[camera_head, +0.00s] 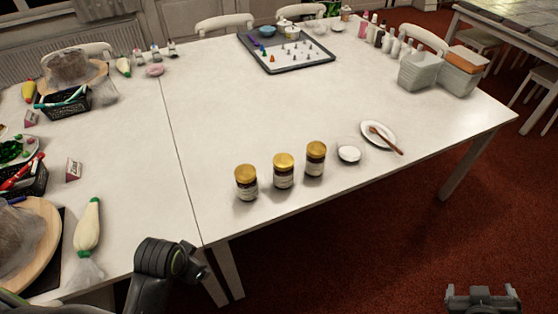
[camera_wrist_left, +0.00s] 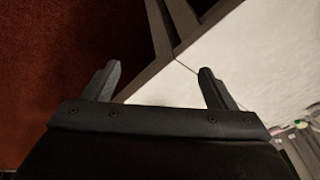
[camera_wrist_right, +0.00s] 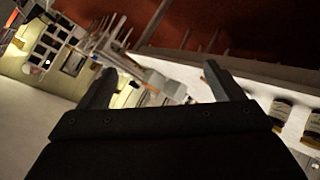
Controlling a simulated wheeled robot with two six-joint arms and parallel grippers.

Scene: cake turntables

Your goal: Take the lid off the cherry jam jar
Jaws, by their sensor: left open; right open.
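Three jam jars with gold lids stand upright in a row near the front edge of the white table: a left jar (camera_head: 246,183), a middle jar (camera_head: 284,171) and a right jar (camera_head: 316,159). Their labels are too small to read, so I cannot tell which is cherry. Two jars also show at the right of the right wrist view (camera_wrist_right: 281,112). My left gripper (camera_wrist_left: 158,85) is open and empty by the table's front edge. My right gripper (camera_wrist_right: 163,85) is open and empty, away from the jars. It shows low at the right in the head view (camera_head: 483,292).
A small white bowl (camera_head: 349,154) and a plate (camera_head: 373,130) with a wooden spoon (camera_head: 386,140) lie right of the jars. A piping bag (camera_head: 88,226) and a wooden turntable (camera_head: 48,245) are at the left. A tray (camera_head: 270,67) stands far back. The table's middle is clear.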

